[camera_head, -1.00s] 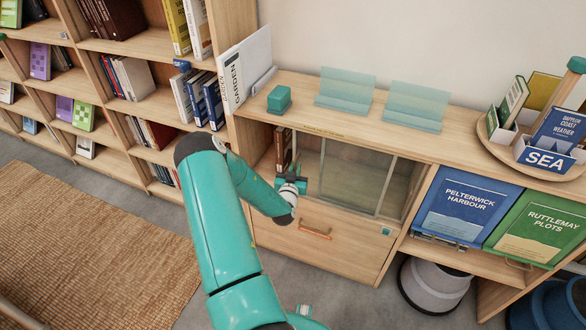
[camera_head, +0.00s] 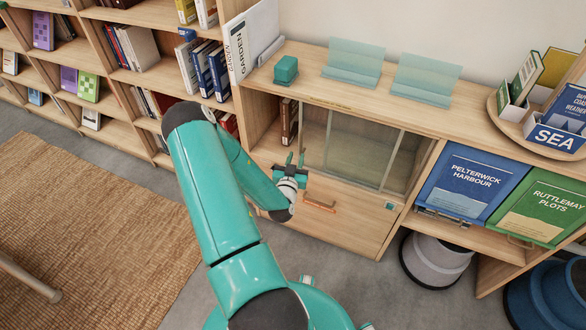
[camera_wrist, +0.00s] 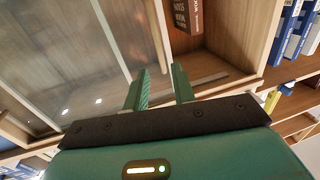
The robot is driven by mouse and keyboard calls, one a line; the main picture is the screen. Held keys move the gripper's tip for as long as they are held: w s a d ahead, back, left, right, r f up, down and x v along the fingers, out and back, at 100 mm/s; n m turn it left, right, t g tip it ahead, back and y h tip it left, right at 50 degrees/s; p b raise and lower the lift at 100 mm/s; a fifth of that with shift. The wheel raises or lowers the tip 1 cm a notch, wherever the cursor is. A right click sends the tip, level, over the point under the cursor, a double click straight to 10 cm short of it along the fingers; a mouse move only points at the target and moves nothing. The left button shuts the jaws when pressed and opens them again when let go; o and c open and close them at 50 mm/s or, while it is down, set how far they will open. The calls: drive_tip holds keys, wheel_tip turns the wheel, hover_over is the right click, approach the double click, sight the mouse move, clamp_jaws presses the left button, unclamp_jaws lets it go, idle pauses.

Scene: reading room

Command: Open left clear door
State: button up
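The low cabinet has clear sliding doors. The left clear door (camera_head: 350,148) stands to the right of an uncovered left bay, where brown books (camera_head: 289,122) show. A second clear panel (camera_head: 405,160) is at the right. My gripper (camera_head: 296,158) is in front of the uncovered bay, beside the left door's pale upright edge. In the wrist view my gripper (camera_wrist: 161,68) has its two fingers apart with a gap between them. The clear door (camera_wrist: 60,60) fills the left of that view, and its pale edge strip (camera_wrist: 157,30) runs down towards the fingers. I cannot tell whether they touch.
A drawer front with an orange handle (camera_head: 319,203) lies below the doors. A teal block (camera_head: 286,70) and clear stands (camera_head: 353,65) sit on the cabinet top. Bookshelves (camera_head: 150,80) stand at the left, a grey stool (camera_head: 435,258) at the right. A woven rug (camera_head: 90,230) covers the floor.

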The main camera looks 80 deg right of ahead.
drive_tip(key=a, duration=0.4)
drive_tip(key=shift+s+a, duration=0.1)
drive_tip(key=shift+a, duration=0.2)
